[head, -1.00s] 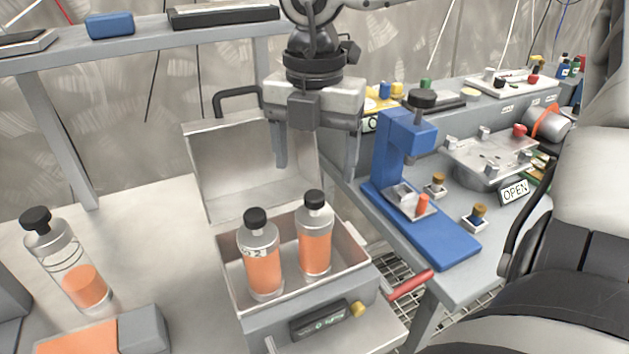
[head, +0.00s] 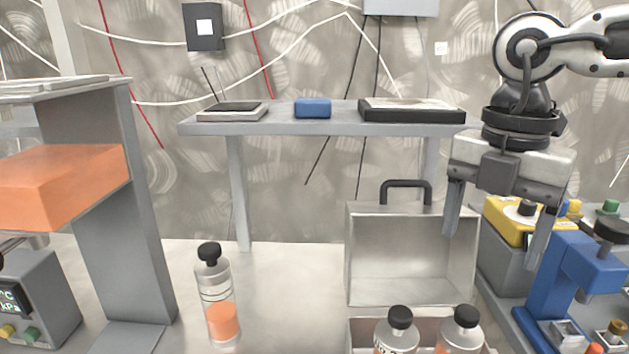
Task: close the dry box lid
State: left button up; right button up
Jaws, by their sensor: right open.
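The dry box lid (head: 398,250) stands open and upright at the back of the dry box (head: 362,335), its black handle (head: 405,185) at the top. Only the top of the box shows at the lower edge. Two bottles with black caps, one (head: 398,330) on the left and one (head: 462,328) on the right, stand in the box and are cut off by the frame. My right gripper (head: 494,250) points down with its fingers apart and empty. It overlaps the lid's right edge in the picture; I cannot tell whether it touches. My left gripper is not in view.
A bottle with orange liquid (head: 220,300) stands on the table left of the box. A grey shelf (head: 290,129) crosses behind. A blue press (head: 570,275) and a yellow case (head: 510,225) are at right. An orange block (head: 60,185) is at left.

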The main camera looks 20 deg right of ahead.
aim_at(396, 252)
jog(key=k, duration=1)
